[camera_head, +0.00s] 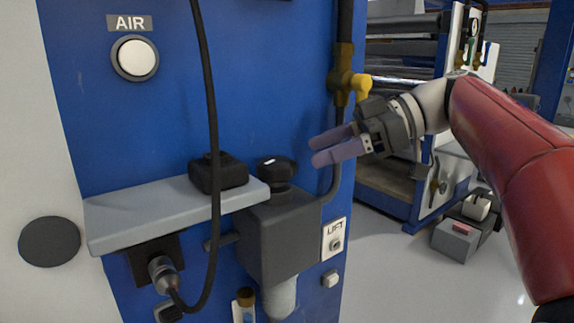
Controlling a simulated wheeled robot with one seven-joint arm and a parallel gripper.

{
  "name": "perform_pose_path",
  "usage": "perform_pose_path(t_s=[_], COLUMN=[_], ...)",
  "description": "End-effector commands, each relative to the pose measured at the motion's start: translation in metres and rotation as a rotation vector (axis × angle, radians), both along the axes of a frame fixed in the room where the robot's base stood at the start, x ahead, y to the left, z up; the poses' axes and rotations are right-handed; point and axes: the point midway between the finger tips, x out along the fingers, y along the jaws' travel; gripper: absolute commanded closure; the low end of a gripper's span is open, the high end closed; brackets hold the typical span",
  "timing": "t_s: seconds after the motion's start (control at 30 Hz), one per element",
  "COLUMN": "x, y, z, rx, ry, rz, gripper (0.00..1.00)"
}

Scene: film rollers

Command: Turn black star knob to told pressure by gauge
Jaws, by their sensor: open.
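A black knob (276,168) sits on top of a dark grey regulator body (282,232) on the blue panel. Its star shape is hard to make out from here. My gripper (316,150) is to the right of the knob and a little higher in the picture. Its two pale purple fingers are open with nothing between them, pointing left toward the knob and apart from it.
A light grey shelf (165,218) with a small black box (218,173) adjoins the regulator on the left. A black cable (211,110) hangs in front of the shelf. A yellow-handled valve (347,83) is above my gripper. An AIR button (134,58) is at upper left.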

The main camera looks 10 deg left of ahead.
Motion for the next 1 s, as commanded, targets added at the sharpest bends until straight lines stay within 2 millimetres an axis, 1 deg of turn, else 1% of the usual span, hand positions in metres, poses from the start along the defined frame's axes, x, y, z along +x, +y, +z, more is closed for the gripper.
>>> perform_pose_path(t_s=[0.2, 0.4, 0.53, 0.77, 0.8, 0.87, 1.0], x=[-0.008, -0.012, -0.013, -0.013, -0.013, -0.013, -0.013], y=[0.033, 0.056, 0.062, 0.063, 0.063, 0.063, 0.063], z=[-0.013, -0.023, -0.026, -0.027, -0.027, -0.027, -0.027], rx=[-0.001, -0.003, -0.003, -0.003, -0.003, -0.003, -0.003], ry=[0.002, 0.003, 0.002, 0.002, 0.002, 0.002, 0.002], rz=[0.003, 0.000, -0.002, -0.003, -0.003, -0.003, -0.004], gripper=[0.39, 0.39, 0.39, 0.39, 0.40, 0.48, 0.67])
